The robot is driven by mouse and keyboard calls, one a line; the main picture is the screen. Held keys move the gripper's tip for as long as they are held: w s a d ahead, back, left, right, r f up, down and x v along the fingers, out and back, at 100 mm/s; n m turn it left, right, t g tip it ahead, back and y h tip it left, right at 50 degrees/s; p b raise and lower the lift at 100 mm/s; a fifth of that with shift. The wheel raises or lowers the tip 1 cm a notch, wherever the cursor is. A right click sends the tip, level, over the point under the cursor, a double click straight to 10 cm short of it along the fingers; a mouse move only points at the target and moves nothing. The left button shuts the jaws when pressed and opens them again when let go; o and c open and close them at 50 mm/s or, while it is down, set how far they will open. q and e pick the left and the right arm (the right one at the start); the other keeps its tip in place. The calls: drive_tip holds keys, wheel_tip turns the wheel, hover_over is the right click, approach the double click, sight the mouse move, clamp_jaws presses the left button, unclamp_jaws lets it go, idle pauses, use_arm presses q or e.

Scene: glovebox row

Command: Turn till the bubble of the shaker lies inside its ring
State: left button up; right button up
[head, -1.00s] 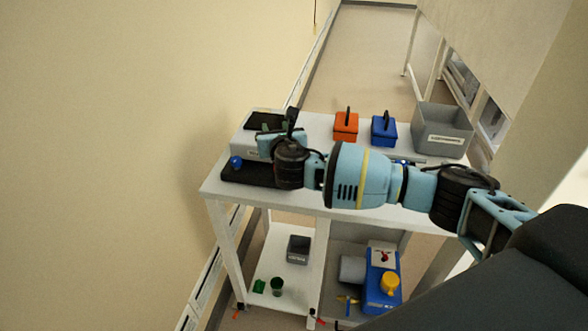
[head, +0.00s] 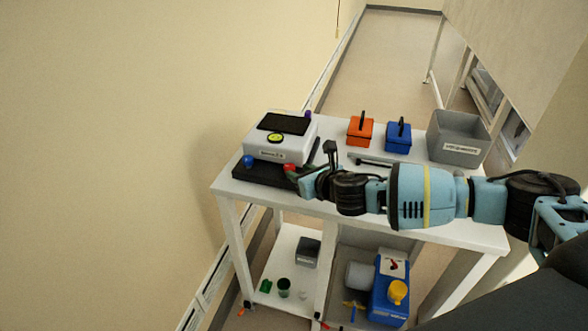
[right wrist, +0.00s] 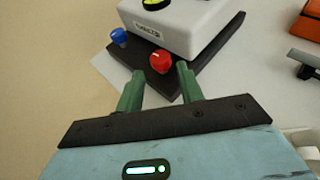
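The shaker (head: 283,155) is a white box with a black top on a dark base plate (head: 262,177), on the white table. A round yellow-green bubble level (head: 275,138) sits on it; it is too small to tell where the bubble lies. A blue knob (head: 248,161) is at the base's left front corner and a red knob (head: 290,168) at its right front. My right gripper (right wrist: 159,72) is open, with the red knob (right wrist: 161,61) just beyond and between its green fingertips; I cannot tell whether they touch. My left gripper is not in view.
An orange box (head: 360,131), a blue box (head: 398,136) and a grey bin (head: 458,138) stand on the table to the right. A purple knob (head: 308,115) shows behind the shaker. A wall rises at left. The lower shelf holds a blue machine (head: 388,298).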

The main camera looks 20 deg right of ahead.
sight(291, 168)
drive_tip(key=shift+x, duration=2.15)
drive_tip(key=c, duration=0.7)
drive_tip(key=shift+h, duration=0.3)
